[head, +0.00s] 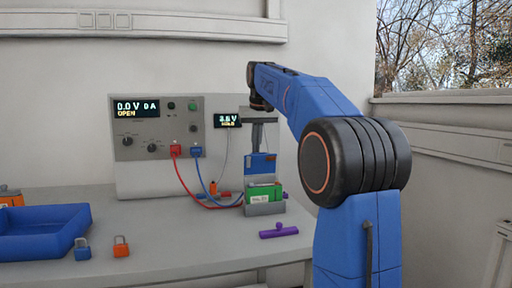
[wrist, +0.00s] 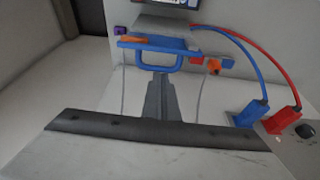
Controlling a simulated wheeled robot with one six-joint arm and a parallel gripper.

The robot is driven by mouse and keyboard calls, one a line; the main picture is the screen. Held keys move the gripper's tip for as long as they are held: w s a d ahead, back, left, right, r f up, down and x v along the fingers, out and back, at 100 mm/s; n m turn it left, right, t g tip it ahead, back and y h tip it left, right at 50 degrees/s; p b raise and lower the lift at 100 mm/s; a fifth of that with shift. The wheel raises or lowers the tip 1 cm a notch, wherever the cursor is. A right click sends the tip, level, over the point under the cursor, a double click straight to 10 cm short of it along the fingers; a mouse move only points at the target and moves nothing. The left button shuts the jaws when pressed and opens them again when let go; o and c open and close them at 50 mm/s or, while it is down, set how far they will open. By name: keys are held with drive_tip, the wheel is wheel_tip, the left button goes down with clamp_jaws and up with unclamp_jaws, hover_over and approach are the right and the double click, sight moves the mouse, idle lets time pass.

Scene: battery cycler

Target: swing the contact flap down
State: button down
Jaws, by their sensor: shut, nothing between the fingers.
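The blue contact flap (head: 260,164) stands upright behind the green battery (head: 264,190) in its grey holder (head: 264,209) in the head view. My gripper (head: 257,147) hangs downward with its fingers together at the flap's upper edge. In the wrist view, a blue loop-shaped part (wrist: 150,68), likely on the flap, lies by the tips of my gripper (wrist: 162,78). The fingers are shut and hold nothing. I cannot tell whether they touch the flap. The battery is not clearly visible in the wrist view.
The cycler panel (head: 158,102) has a red plug (head: 175,149) and blue plug (head: 196,151), with cables looping to the holder. A small display (head: 227,121) is beside it. A purple tool (head: 279,231), two padlocks and a blue tray (head: 40,242) lie on the bench (head: 185,256).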

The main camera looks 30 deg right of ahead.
idle(0.3)
drive_tip(key=shift+s+a+r+t, duration=0.1)
drive_tip(key=shift+s+t, duration=0.15)
drive_tip(key=shift+t, duration=0.05)
